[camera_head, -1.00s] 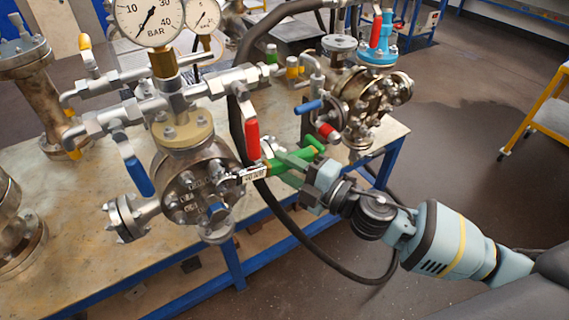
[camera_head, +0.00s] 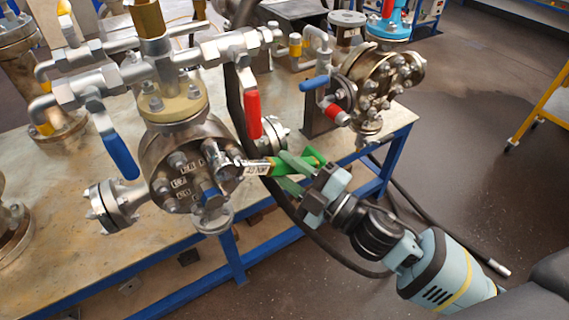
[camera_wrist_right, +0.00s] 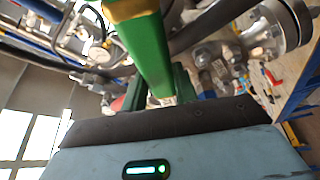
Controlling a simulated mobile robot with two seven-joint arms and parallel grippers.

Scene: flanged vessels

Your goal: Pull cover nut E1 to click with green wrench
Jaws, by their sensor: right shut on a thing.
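The green wrench (camera_head: 257,168) has a green handle and a metal shaft with a white label. Its metal head lies at the upper right of the round bolted cover (camera_head: 187,185) on the near vessel, over or against a cover nut. I cannot tell whether it is fully seated. The small cover labels are too blurred to identify E1. My right gripper (camera_head: 292,174) is shut on the wrench's green handle, right of the cover. In the right wrist view the green handle (camera_wrist_right: 140,45) runs up from between the fingers. My left gripper is not in view.
A red-handled valve lever (camera_head: 253,115) hangs just above the wrench shaft. A blue lever (camera_head: 122,157) hangs left of the cover. A black hose (camera_head: 305,232) loops below my right gripper. A second vessel (camera_head: 378,80) stands behind on the workbench (camera_head: 262,235). Open floor lies to the right.

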